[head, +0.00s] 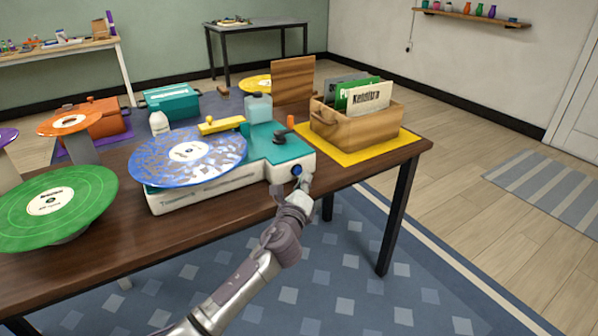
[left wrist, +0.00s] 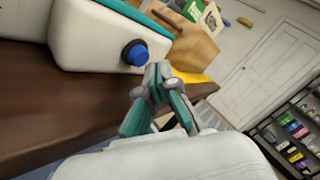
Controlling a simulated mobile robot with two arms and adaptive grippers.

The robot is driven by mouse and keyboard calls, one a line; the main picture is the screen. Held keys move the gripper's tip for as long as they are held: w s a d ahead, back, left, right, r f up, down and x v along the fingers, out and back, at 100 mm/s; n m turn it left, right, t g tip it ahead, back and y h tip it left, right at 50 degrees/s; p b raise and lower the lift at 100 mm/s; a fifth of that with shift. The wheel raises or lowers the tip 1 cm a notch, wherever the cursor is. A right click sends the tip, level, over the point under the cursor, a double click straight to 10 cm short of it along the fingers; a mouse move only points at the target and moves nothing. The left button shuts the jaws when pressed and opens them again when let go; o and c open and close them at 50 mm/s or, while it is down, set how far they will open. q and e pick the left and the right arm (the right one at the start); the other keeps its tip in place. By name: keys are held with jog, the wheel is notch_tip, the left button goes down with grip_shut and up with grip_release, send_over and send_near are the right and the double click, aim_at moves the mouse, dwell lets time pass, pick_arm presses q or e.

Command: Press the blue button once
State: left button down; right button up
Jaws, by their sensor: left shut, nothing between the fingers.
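The blue button (head: 297,170) sits on the front face of a white and teal record player (head: 216,190), near its right end. A speckled blue record (head: 205,158) lies on the player. In the left wrist view the blue button (left wrist: 136,54) stands out from the white front in a dark ring. My left gripper (head: 304,182) is shut and empty, just in front of and slightly right of the button. In the left wrist view its fingertips (left wrist: 158,72) are beside the button, with a small gap showing. My right gripper is not in view.
A wooden crate of record sleeves (head: 357,125) stands on a yellow mat (head: 384,143) right of the player. A green record (head: 60,207) on a stand is at the left. The wooden table (head: 120,230) has bare room in front of the player.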

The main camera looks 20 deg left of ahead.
pick_arm(q)
jog(key=s+d, duration=0.1)
jog(key=d, duration=0.1)
jog(key=s+d+p, duration=0.1)
jog(key=s+d, duration=0.1)
jog(key=shift+s, duration=0.1)
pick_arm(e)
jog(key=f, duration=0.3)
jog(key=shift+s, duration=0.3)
pick_arm(q)
jog(key=shift+f, duration=0.1)
dwell(0.5)
